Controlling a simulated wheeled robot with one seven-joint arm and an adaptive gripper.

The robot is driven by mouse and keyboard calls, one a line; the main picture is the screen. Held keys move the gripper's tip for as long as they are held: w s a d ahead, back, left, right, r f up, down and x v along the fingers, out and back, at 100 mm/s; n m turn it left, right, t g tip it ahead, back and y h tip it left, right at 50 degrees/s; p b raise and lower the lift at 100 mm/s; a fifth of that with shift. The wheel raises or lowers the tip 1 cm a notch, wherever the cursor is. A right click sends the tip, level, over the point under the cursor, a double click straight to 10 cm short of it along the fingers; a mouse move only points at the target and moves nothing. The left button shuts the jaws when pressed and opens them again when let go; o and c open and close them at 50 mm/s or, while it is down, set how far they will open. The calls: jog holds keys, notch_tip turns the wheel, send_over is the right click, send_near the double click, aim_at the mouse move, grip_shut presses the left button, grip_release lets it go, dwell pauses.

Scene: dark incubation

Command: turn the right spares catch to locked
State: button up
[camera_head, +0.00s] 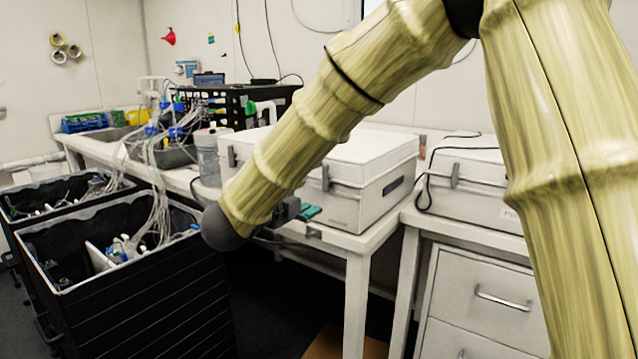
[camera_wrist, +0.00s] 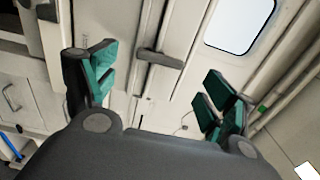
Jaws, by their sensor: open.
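A white case (camera_head: 357,197) with a lid stands on the bench in the head view. A grey catch (camera_head: 327,178) sits at the right of its front, upright across the lid seam; a second catch (camera_head: 232,157) sits at the left. My gripper (camera_head: 303,212) is low in front of the case, partly hidden by my arm. In the wrist view my gripper (camera_wrist: 157,90) is open and empty, its green pads wide apart. A grey catch (camera_wrist: 160,57) lies across a seam beyond the gap between the pads, apart from them. I cannot tell its lock state.
Another white case (camera_head: 475,185) with a catch and dark cable stands right, above drawers (camera_head: 485,300). Black crates (camera_head: 120,280) with tubing stand left. A clear bottle (camera_head: 208,155) stands left of the middle case. The bench edge runs below my gripper.

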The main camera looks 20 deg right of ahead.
jog(key=v, duration=0.6)
jog(key=shift+s+a, duration=0.25)
jog(key=shift+a, duration=0.05)
jog(key=w+d+f+n+t+y, duration=0.25)
jog(key=f+n, duration=0.35)
jog(key=f, duration=0.8)
jog(key=s+d+f+n+g+y, duration=0.1)
jog(key=s+f+n+y, duration=0.3)
jog(key=f, duration=0.8)
jog(key=s+f+n+g+y, duration=0.25)
jog(key=f+n, duration=0.25)
jog(key=f, duration=0.7)
jog(key=s+d+f+n+g+y, duration=0.15)
jog(key=s+f+n, duration=0.35)
jog(key=f, duration=0.6)
jog(key=s+d+f+n+g+y, duration=0.1)
jog(key=s+f+n+g, duration=0.2)
jog(key=s+f, duration=0.55)
jog(key=s+d+f+n+g+y, duration=0.2)
jog(key=s+f+g, duration=0.1)
jog(key=s, duration=1.1)
jog(key=s+d+f+n+g+y, duration=0.1)
jog(key=s+f+n+g, duration=0.3)
jog(key=s, duration=0.7)
notch_tip(320, 180, up, 18)
jog(key=w+t+p, duration=0.1)
jog(key=p, duration=1.8)
jog(key=shift+w+f+m+t, duration=0.15)
jog(key=shift+f+m+t, duration=0.05)
jog(key=shift+m+t, duration=0.2)
